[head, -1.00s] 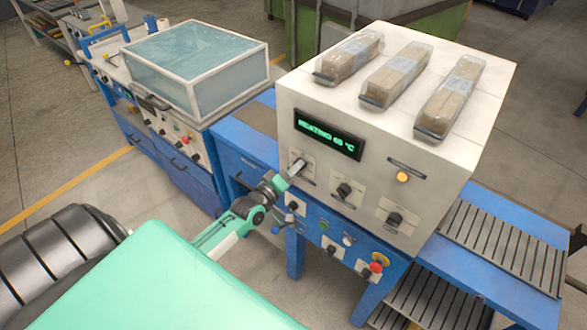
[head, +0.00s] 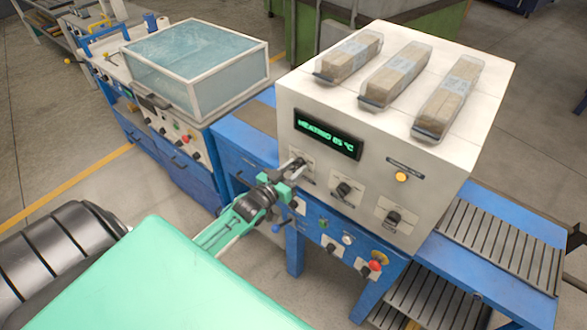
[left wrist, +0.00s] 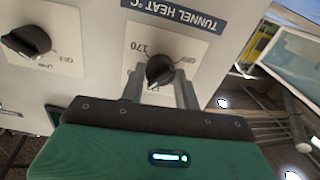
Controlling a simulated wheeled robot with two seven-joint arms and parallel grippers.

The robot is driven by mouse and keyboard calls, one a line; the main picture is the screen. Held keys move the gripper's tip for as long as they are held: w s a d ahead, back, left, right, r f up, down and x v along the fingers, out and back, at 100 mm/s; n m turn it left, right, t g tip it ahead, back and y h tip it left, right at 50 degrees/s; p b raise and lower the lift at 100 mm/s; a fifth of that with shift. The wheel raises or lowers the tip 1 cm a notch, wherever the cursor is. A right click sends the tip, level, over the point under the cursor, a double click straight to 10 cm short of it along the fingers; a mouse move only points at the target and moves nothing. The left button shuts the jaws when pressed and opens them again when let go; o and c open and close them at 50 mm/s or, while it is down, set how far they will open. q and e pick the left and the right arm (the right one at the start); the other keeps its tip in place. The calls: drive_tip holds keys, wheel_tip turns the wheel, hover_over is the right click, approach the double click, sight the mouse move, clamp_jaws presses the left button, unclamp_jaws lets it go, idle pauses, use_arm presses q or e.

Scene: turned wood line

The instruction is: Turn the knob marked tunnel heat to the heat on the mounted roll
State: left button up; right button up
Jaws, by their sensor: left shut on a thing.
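The tunnel heat knob (left wrist: 160,72) is black and sits on a white dial plate under a blue label reading TUNNEL HEAT °C, upside down in the left wrist view. The dial shows 170 and OFF. My left gripper (left wrist: 160,88) has one finger on each side of the knob and is shut on it. In the head view this gripper (head: 287,174) reaches the left of the white cabinet's front. The green display (head: 327,134) reads HEATING and a °C figure, apparently 65. I cannot make out a mounted roll or its heat marking. My right gripper is out of view.
Two more black knobs (head: 344,189) (head: 393,217) and a yellow button (head: 401,177) are on the cabinet front. A red stop button (head: 375,265) is below. Three wrapped packs (head: 398,76) lie on top. A clear-lidded machine (head: 196,66) stands at the left.

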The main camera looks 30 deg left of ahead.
use_arm(q)
drive_tip(key=m, duration=0.4)
drive_tip(key=shift+f+m, duration=0.2)
drive_tip(key=shift+m, duration=0.1)
drive_tip(key=m+b, duration=0.1)
drive_tip(key=m, duration=0.2)
drive_tip(key=shift+m, duration=0.3)
drive_tip(key=m+b, duration=0.1)
drive_tip(key=m, duration=0.3)
drive_tip(key=shift+m, duration=0.3)
drive_tip(key=shift+m+b, duration=0.55)
drive_tip(key=shift+m, duration=1.55)
drive_tip(key=o, duration=1)
drive_tip(key=shift+r, duration=0.1)
drive_tip(key=shift+s, duration=0.1)
